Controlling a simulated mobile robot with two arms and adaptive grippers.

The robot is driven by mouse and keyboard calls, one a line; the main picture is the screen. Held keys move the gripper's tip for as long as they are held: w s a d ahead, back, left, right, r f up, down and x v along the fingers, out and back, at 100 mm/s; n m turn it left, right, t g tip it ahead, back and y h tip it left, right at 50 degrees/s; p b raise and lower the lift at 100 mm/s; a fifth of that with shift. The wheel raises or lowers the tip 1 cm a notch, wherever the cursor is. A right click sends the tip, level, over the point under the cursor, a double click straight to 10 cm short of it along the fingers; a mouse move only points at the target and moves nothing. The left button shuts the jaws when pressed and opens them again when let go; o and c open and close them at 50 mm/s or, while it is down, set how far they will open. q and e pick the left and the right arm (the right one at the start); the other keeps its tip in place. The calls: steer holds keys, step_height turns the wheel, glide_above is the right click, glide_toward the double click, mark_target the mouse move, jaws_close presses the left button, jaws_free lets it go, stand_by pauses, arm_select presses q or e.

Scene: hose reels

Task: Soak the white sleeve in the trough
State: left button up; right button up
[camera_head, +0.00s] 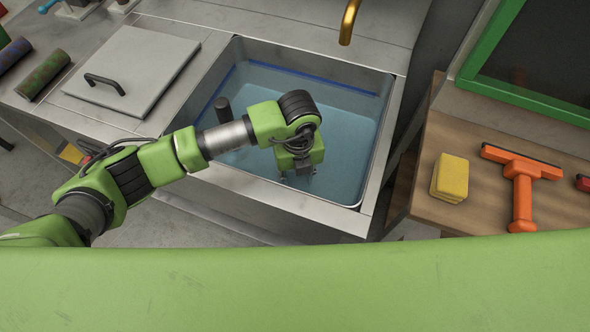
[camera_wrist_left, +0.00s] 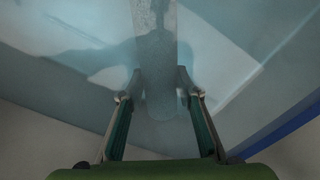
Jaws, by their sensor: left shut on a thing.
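The trough (camera_head: 388,135) is a steel basin set in the counter and filled with bluish water. My left gripper (camera_head: 295,174) points down into it, its fingertips at or under the water. In the left wrist view my left gripper (camera_wrist_left: 158,97) is shut on a pale, speckled, long piece, which looks like the white sleeve (camera_wrist_left: 156,50). The sleeve runs away from the fingertips and looks blue-grey through the water. In the head view the sleeve is hidden by the gripper and water. My right gripper is not in view.
A brass tap (camera_head: 348,22) hangs over the trough's back edge. A dark upright cylinder (camera_head: 222,108) stands at its left side. A grey lid (camera_head: 140,70) and dark rolls (camera_head: 42,75) lie left. A yellow sponge (camera_head: 450,178) and orange squeegee (camera_head: 521,185) lie on the wooden table right.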

arm_select(q)
step_height(320, 180, up, 9)
steer(key=p, duration=0.6)
step_height(320, 180, up, 11)
steer(key=p, duration=0.7)
steer(key=shift+p, duration=0.3)
